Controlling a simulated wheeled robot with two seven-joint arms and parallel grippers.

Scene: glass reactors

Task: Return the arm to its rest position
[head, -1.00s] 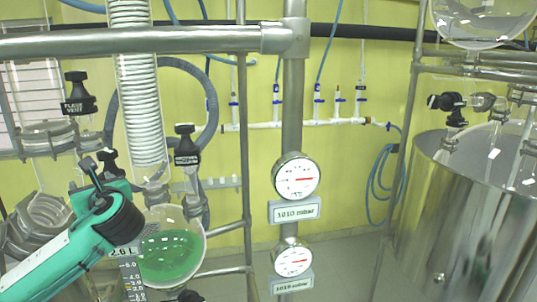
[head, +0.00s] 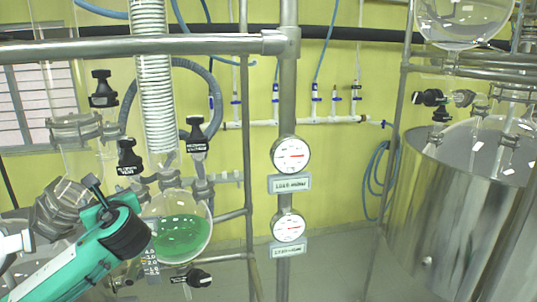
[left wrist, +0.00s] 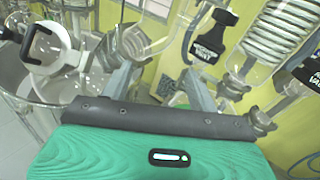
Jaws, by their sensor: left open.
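My left arm (head: 85,255), teal with a black end, comes in from the lower left in the head view. Its black end is in front of and just left of the round flask with green liquid (head: 183,235); whether they touch cannot be told. The fingers are not clear there. In the left wrist view, my left gripper (left wrist: 160,86) has its two grey fingers apart, with nothing visibly held between them. Glassware and a black labelled valve handle (left wrist: 214,38) show beyond the fingers. My right gripper is not in view.
A metal frame post with two gauges (head: 290,155) stands mid-view, and a horizontal rail (head: 150,46) crosses above my arm. Black valve handles (head: 197,135) stand near the flask. A large steel vessel (head: 460,215) is at the right. Floor shows between post and vessel.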

